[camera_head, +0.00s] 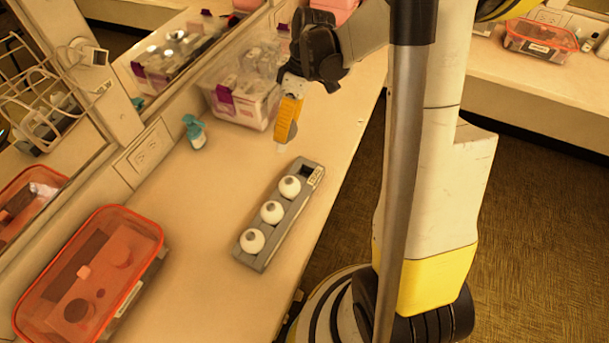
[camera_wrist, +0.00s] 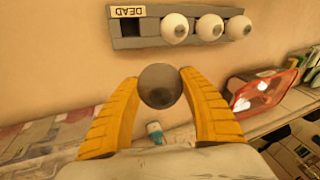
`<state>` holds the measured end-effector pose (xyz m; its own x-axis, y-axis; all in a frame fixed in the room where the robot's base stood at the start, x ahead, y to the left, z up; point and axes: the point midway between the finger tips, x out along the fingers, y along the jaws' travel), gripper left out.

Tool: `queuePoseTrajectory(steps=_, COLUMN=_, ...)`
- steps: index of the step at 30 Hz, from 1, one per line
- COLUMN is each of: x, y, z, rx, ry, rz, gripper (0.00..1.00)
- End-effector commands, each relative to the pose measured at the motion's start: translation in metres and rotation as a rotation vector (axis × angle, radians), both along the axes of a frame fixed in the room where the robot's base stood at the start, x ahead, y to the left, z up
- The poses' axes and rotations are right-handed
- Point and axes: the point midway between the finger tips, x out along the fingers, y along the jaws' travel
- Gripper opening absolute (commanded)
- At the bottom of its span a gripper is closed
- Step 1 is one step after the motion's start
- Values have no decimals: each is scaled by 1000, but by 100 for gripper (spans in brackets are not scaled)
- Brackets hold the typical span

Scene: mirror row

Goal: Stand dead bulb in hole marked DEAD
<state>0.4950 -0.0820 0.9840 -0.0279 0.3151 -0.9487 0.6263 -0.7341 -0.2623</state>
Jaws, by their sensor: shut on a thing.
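My gripper (camera_wrist: 160,85) has yellow fingers and is shut on a dark grey bulb (camera_wrist: 158,87), which sits between the fingertips in the wrist view. In the head view my gripper (camera_head: 288,120) hangs above the counter, beyond the DEAD end of the grey rack, and the bulb is hardly visible. The rack (camera_head: 283,221) lies on the counter with three white bulbs (camera_head: 271,212) standing in a row. The square hole (camera_wrist: 128,28) at its end is empty and dark, beside the DEAD label (camera_wrist: 128,11). The held bulb is apart from the rack.
A red-lidded box (camera_head: 88,275) stands at the front left of the counter. A clear box with purple clips (camera_head: 245,90) stands at the back by the mirror, with a small teal bottle (camera_head: 195,132) near it. Bare counter surrounds the rack.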

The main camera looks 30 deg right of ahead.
Motion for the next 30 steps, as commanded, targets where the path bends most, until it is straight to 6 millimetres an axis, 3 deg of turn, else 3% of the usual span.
queuePoseTrajectory(steps=3, x=-44, y=-48, z=-14, rx=-141, ry=-17, rz=85, gripper=28)
queuePoseTrajectory(steps=6, x=-74, y=-80, z=-20, rx=-224, ry=-33, rz=127, gripper=28)
queuePoseTrajectory(steps=9, x=-97, y=-101, z=-21, rx=-276, ry=-44, rz=146, gripper=28)
queuePoseTrajectory(steps=13, x=-112, y=-114, z=-23, rx=-310, ry=-52, rz=156, gripper=28)
queuePoseTrajectory(steps=17, x=-104, y=-107, z=-34, rx=-320, ry=-55, rz=165, gripper=28)
queuePoseTrajectory(steps=24, x=-62, y=-65, z=-72, rx=-319, ry=-57, rz=168, gripper=28)
queuePoseTrajectory(steps=30, x=-37, y=-41, z=-90, rx=-318, ry=-56, rz=162, gripper=28)
